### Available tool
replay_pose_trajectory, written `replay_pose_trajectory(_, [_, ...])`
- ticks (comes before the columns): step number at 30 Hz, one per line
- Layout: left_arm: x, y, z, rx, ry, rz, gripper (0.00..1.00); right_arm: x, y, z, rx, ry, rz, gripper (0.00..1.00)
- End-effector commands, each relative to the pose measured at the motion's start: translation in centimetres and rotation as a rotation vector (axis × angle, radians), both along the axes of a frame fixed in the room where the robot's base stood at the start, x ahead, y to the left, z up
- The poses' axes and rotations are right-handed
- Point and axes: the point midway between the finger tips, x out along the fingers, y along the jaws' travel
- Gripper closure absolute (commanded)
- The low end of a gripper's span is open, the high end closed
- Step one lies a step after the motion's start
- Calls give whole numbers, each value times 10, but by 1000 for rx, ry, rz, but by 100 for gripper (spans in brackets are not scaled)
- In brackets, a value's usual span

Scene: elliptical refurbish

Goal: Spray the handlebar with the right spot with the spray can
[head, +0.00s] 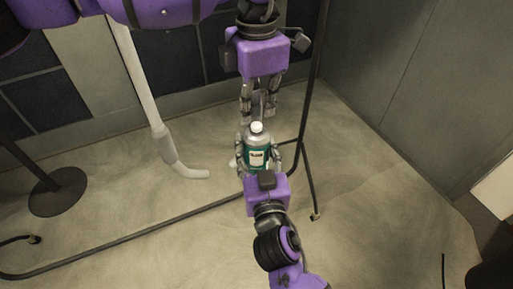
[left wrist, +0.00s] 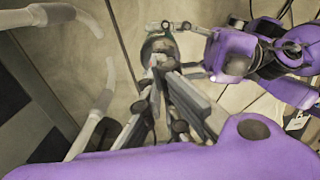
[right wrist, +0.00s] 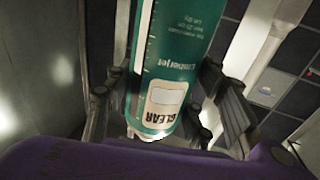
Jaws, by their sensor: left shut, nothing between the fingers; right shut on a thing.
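The spray can (head: 258,160) is green and silver with a white cap and a pale label. My right gripper (head: 259,170) is shut around its body and holds it about upright. The can fills the middle of the right wrist view (right wrist: 165,70). My left gripper (head: 258,112) is shut and empty, its fingers pointing down close to the cap; contact cannot be told. A pale handlebar (head: 143,80) hangs left of both grippers, bending into a grip (head: 190,171) at its lower end. Handlebars also show in the left wrist view (left wrist: 93,118). No distinct spot can be made out.
A thin dark stand (head: 305,130) rises just right of the can, its long base bar (head: 150,230) crossing the floor. A round black base (head: 58,191) stands at left. A grey wall (head: 430,80) closes the right side.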

Motion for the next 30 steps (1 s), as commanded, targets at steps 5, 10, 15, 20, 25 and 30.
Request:
replay_pose_trajectory(5, [0, 0, 0, 0, 0, 0, 100, 0, 0, 1, 0, -2, 1, 82])
replay_pose_trajectory(10, [0, 0, -1, 0, 0, 0, 100, 0, 0, 1, 0, -2, 1, 82])
replay_pose_trajectory(15, [0, 0, -5, 0, 0, 0, 100, 0, 0, 1, 0, -2, 1, 82])
replay_pose_trajectory(20, [0, 0, -10, 0, 1, 0, 100, 0, 0, 1, 0, -2, 1, 82])
replay_pose_trajectory(25, [0, 0, -15, 0, 1, 0, 100, 0, 0, 1, 0, -2, 1, 82])
replay_pose_trajectory(30, [0, 0, -20, 0, 0, 0, 100, 0, 0, 1, 0, -2, 1, 82])
